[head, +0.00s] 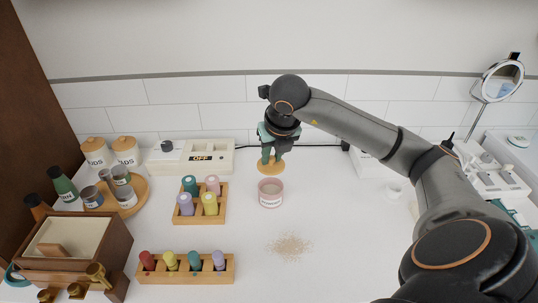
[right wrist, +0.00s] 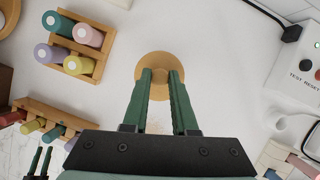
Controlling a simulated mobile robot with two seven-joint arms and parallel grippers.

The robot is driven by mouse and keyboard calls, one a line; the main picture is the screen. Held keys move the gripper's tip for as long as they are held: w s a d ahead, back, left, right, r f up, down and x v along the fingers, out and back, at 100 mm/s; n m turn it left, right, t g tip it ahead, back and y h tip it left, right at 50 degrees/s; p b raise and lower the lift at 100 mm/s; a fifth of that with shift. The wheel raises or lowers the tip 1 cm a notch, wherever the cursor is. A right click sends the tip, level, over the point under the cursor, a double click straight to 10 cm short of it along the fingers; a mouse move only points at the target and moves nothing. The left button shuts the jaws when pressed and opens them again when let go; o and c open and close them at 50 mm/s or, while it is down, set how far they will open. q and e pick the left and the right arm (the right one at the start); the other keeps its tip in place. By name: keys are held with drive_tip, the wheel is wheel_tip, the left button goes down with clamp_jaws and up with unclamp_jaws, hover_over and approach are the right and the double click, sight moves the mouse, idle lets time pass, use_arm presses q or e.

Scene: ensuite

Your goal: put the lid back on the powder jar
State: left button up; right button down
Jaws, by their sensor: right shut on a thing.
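The powder jar (head: 271,193) is a pale pink, open tub standing upright on the white counter. The lid is a round wooden disc (head: 270,168), held level just behind the jar in the head view. My right gripper (head: 271,157) is shut on the lid from above; in the right wrist view its green fingers (right wrist: 161,80) reach onto the wooden disc (right wrist: 153,66). The lid appears apart from the jar. The jar is hidden in the right wrist view. A dark two-pronged shape (right wrist: 40,162) at that view's lower left looks like my left gripper; its opening is unclear.
Spilled powder (head: 289,246) lies in front of the jar. Wooden racks of coloured bottles (head: 201,218) (head: 186,278) stand left and front left. A switch box (head: 190,158) is behind. The counter right of the jar is mostly clear beneath my right arm.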

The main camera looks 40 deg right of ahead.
sight(274, 169)
wheel_tip(274, 169, down, 5)
drive_tip(key=b, duration=0.3)
drive_tip(key=shift+f+b, duration=0.25)
drive_tip(key=shift+b, duration=0.25)
drive_tip(key=shift+f, duration=0.15)
drive_tip(key=shift+b, duration=0.3)
idle(0.3)
drive_tip(key=shift+f+b, duration=0.25)
drive_tip(key=shift+b, duration=0.25)
idle(1.3)
idle(0.3)
